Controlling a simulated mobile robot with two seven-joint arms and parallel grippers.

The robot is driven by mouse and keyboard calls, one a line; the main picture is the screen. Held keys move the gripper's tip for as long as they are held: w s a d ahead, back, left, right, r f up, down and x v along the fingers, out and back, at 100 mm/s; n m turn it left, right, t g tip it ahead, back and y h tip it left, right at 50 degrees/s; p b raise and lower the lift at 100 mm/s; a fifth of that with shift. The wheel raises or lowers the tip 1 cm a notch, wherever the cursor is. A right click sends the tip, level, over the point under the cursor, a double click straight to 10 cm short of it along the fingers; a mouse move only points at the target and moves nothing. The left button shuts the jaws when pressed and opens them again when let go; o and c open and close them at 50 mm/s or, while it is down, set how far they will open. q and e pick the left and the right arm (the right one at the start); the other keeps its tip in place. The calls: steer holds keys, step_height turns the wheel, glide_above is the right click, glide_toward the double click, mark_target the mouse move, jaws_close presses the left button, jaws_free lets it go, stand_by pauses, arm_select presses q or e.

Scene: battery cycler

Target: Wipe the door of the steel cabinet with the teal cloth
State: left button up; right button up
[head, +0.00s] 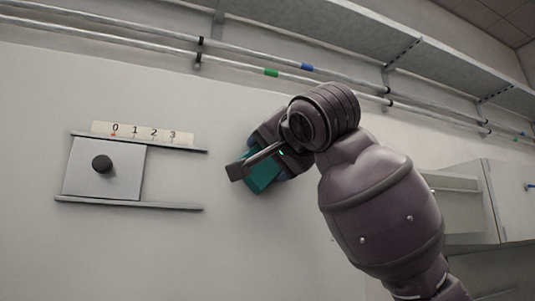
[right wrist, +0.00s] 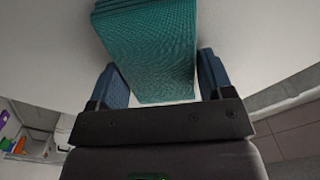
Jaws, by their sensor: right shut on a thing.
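The teal cloth (head: 265,178) shows in the head view as a folded block, partly hidden by my right gripper (head: 257,170). In the right wrist view the cloth (right wrist: 150,48) is a thick folded pad between the two blue fingers of the right gripper (right wrist: 160,80), which is shut on it. The cloth is in front of a pale wall; I cannot tell whether it touches it. A pale grey cabinet (head: 503,195) stands at the right edge of the head view, beyond my right arm. I cannot tell for sure that it is the steel cabinet. My left gripper is not in view.
A sliding panel (head: 122,175) with a black knob (head: 102,164) sits between two rails on the wall, under a 0-to-3 scale (head: 143,133). Pipes (head: 240,62) and a shelf (head: 370,35) run above. The wall between panel and gripper is clear.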

mark_target(250, 153)
steer(key=shift+a, duration=0.1)
steer(key=shift+s+a, duration=0.2)
steer(key=shift+a, duration=0.45)
steer(key=shift+s+a, duration=0.25)
steer(key=shift+a, duration=0.35)
steer(key=shift+s+a, duration=0.2)
steer(key=shift+a, duration=0.45)
steer(key=shift+s+d+f, duration=0.1)
steer(key=shift+s+d, duration=0.05)
steer(key=shift+s, duration=0.25)
steer(key=shift+b+v, duration=0.55)
steer(key=shift+v, duration=0.5)
steer(key=shift+b+v, duration=0.3)
steer(key=shift+v, duration=1)
steer(key=shift+s, duration=0.15)
steer(key=shift+s+d, duration=0.1)
